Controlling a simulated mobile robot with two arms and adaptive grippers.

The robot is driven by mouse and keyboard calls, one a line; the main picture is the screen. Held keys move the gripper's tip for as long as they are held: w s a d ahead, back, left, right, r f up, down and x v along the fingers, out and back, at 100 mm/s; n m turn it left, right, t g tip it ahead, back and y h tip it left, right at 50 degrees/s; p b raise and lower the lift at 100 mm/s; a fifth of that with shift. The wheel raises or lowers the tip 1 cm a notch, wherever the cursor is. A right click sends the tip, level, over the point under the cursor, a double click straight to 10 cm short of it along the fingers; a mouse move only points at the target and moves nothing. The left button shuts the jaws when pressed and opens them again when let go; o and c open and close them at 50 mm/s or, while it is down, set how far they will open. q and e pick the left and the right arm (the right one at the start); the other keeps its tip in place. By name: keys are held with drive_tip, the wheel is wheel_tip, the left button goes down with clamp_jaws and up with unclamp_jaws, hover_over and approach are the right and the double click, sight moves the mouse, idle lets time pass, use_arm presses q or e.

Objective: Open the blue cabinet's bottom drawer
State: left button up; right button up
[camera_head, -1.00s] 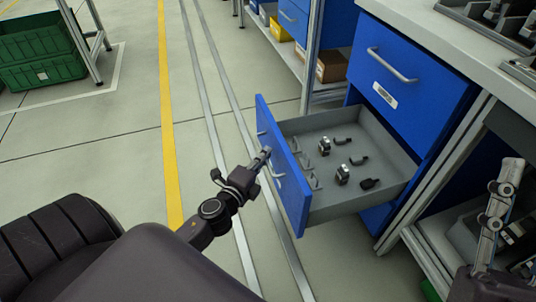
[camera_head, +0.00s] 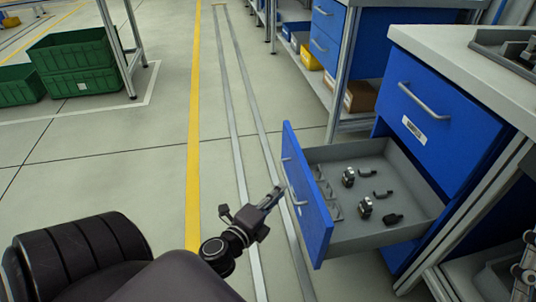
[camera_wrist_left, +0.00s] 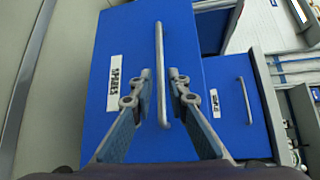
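The blue cabinet's bottom drawer (camera_head: 308,205) stands pulled well out below the closed top drawer (camera_head: 440,115). Its grey inside holds several small dark and metal parts. My left gripper (camera_head: 272,198) is just in front of the drawer's face, by its handle (camera_head: 294,194), with a small gap. In the left wrist view, the left gripper's fingers (camera_wrist_left: 160,84) are spread, and the vertical silver bar handle (camera_wrist_left: 159,55) shows between them, apparently not clamped. A SPARES label (camera_wrist_left: 114,83) is on this blue front. My right gripper (camera_head: 528,262) is partly cut off at the right edge; its opening is unclear.
The grey worktop (camera_head: 425,40) is above the drawers. Another blue drawer unit (camera_head: 330,45) stands farther back, beside a shelf with yellow and brown boxes. Green crates (camera_head: 85,60) are at the far left. Open floor with a yellow line lies left of the drawer.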

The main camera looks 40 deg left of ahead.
use_arm(q)
drive_tip(key=s, duration=0.6)
drive_tip(key=shift+d+r, duration=0.4)
drive_tip(key=shift+r, duration=0.05)
